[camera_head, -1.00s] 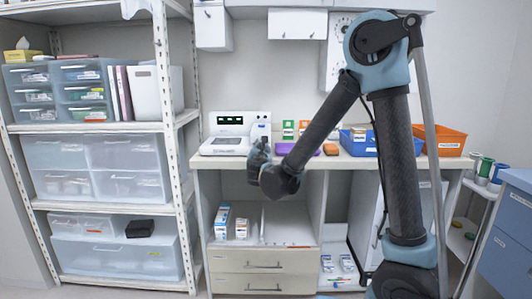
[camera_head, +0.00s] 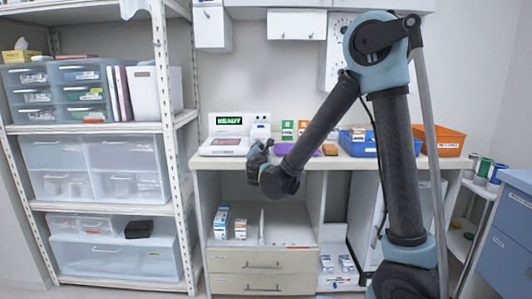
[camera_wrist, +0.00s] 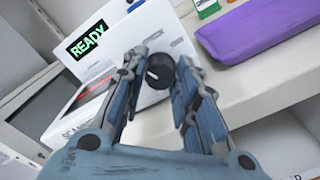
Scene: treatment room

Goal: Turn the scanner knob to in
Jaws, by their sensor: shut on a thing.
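The scanner (camera_head: 218,147) is a white unit at the left end of the counter. Its display (camera_head: 229,121) reads READY in green, and the same word shows on the display in the wrist view (camera_wrist: 88,40). The scanner knob (camera_wrist: 160,71) is round and black with a light pointer mark, on the scanner's front face. My gripper (camera_head: 262,150) is at the scanner's right side in the head view. In the wrist view its two blue-grey fingers stand on either side of the knob, shut on it. The knob is hidden in the head view.
A purple pouch (camera_wrist: 262,28) lies on the counter just right of the scanner. An orange box (camera_head: 330,150), a blue bin (camera_head: 357,148) and an orange bin (camera_head: 446,140) stand farther right. A storage rack (camera_head: 172,170) is close on the left.

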